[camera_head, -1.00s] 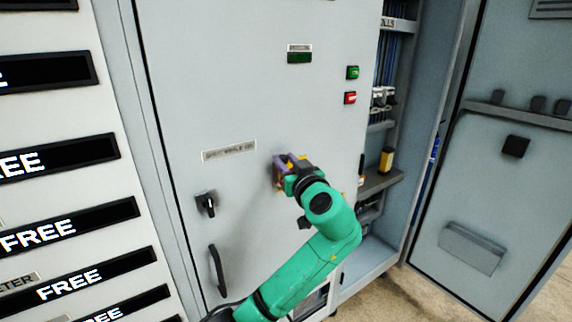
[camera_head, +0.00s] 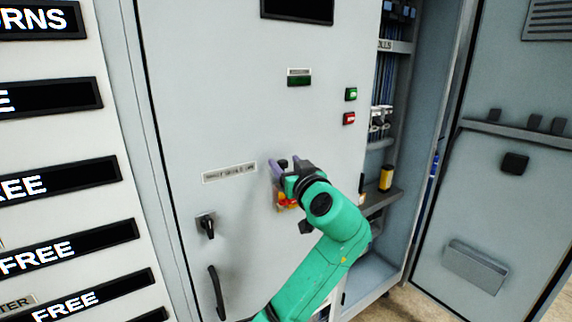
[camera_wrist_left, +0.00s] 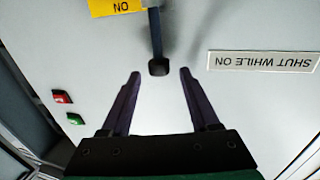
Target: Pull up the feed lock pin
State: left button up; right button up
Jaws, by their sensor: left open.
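My left gripper (camera_head: 281,170) is open in front of the grey cabinet door. In the left wrist view its two dark purple fingers (camera_wrist_left: 160,75) stand on either side of a dark knob (camera_wrist_left: 158,67) at the end of a dark blue lever (camera_wrist_left: 154,32). The fingers look apart from the knob; depth is hard to judge. The lever runs to a yellow plate (camera_wrist_left: 115,7) marked ON, cut off by the frame edge. Yellow and red parts (camera_head: 288,201) show below the gripper in the head view. I cannot make out a part labelled feed lock pin. My right gripper is out of view.
A "SHUT WHILE ON" label (camera_wrist_left: 262,62) is beside the lever. A black rotary switch (camera_head: 206,226) and a door handle (camera_head: 216,291) are lower left. Green (camera_head: 351,94) and red (camera_head: 349,118) buttons are upper right. An open bay with shelves (camera_head: 380,197) lies right of the door.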

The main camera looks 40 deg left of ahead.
pick_arm(q)
jog(key=b+v, duration=0.4)
jog(key=v, duration=1)
jog(key=shift+d, duration=0.2)
